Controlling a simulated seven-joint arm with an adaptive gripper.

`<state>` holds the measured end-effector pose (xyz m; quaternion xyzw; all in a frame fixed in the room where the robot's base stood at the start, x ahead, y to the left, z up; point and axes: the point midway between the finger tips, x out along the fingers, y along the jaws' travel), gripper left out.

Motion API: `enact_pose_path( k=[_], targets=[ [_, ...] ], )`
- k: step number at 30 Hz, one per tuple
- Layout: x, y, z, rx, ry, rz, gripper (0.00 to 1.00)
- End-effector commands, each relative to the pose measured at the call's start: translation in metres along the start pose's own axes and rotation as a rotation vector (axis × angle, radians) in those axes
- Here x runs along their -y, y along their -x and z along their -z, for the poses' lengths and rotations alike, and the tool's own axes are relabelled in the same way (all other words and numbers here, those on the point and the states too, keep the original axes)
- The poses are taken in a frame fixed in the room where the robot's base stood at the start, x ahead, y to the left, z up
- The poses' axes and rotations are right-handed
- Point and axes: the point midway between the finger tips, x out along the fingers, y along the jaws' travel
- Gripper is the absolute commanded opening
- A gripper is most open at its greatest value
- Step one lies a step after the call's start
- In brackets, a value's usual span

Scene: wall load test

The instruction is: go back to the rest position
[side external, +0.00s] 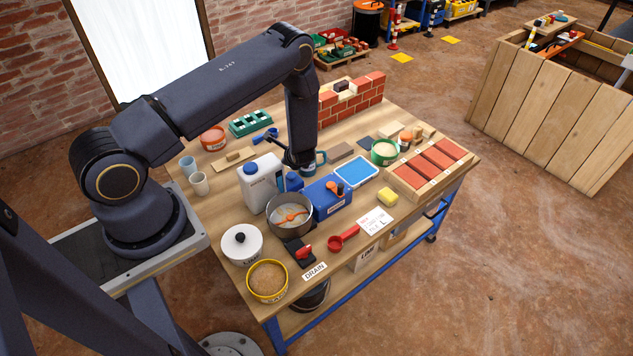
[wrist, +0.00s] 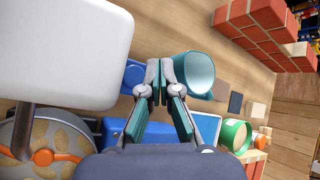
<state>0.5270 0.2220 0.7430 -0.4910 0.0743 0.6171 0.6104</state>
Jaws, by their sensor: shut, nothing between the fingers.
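My gripper (wrist: 160,95) is shut and empty in the wrist view, its two fingertips together. In the side view my gripper (side external: 298,162) hangs low over the middle of the workbench (side external: 226,180), partly hidden by my arm. A teal mug (wrist: 194,73) with a pale inside lies just right of the fingertips in the wrist view; whether they touch I cannot tell. A white jug (side external: 262,182) with a blue cap stands close to the left of my gripper and fills the upper left of the wrist view.
A metal pot (side external: 289,214) and a blue box (side external: 327,198) stand in front of my gripper. A small brick wall (side external: 352,98) stands at the back, and a wooden tray of bricks (side external: 430,168) at the right. A white lidded pot (side external: 240,243) is near the front left.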

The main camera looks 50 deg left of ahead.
Motion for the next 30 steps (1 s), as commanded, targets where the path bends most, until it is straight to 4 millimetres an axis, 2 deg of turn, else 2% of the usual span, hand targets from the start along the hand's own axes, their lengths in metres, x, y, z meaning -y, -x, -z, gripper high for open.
enact_pose_path(
  k=[21, 23, 26, 29, 30],
  targets=[
    [0.003, 0.004, -0.003, 0.0, -0.001, 0.0, 0.0],
    [0.008, 0.006, -0.003, -0.002, 0.004, 0.007, 0.0],
    [0.036, 0.018, -0.004, -0.014, 0.035, 0.048, 0.0],
    [0.093, 0.05, -0.012, -0.04, 0.106, 0.129, 0.0],
    [0.119, 0.07, -0.019, -0.049, 0.154, 0.161, 0.0]
  ],
)
